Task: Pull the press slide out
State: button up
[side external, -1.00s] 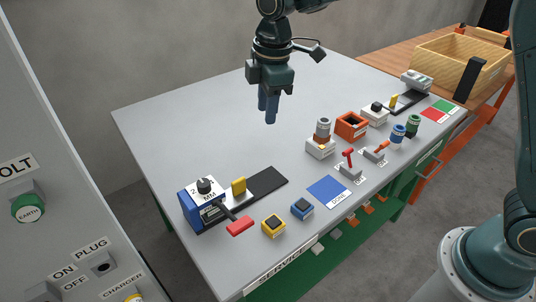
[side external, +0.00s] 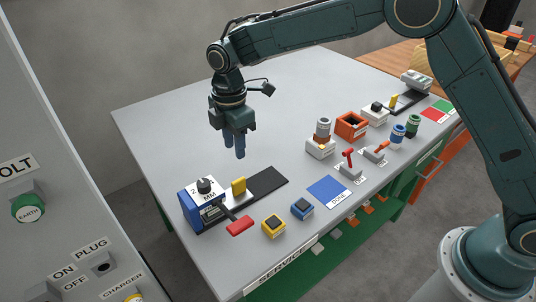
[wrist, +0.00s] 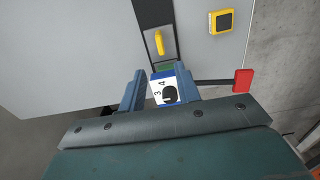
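A blue block with a white top and a black dial (side external: 204,186) stands at the near left of the table, at the end of a dark track (side external: 266,182). A yellow upright tab (side external: 239,186) stands on this track beside the block; it also shows in the wrist view (wrist: 159,42). A red-ended lever (side external: 240,226) sticks out at the block's front. My gripper (side external: 234,152) is above the table near the tab, pointing down and touching nothing. In the wrist view its fingers (wrist: 160,72) are apart and empty, with the dial block partly hidden between them.
A yellow button box (side external: 274,226) and a blue one (side external: 302,208) sit in front of the track. A second dark track with a yellow tab (side external: 394,101) lies at the back right. The table's left rear is clear.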

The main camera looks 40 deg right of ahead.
aim_at(238, 180)
notch_tip(238, 180, down, 13)
jog(key=shift+r, duration=0.1)
dwell(0.5)
grip_shut()
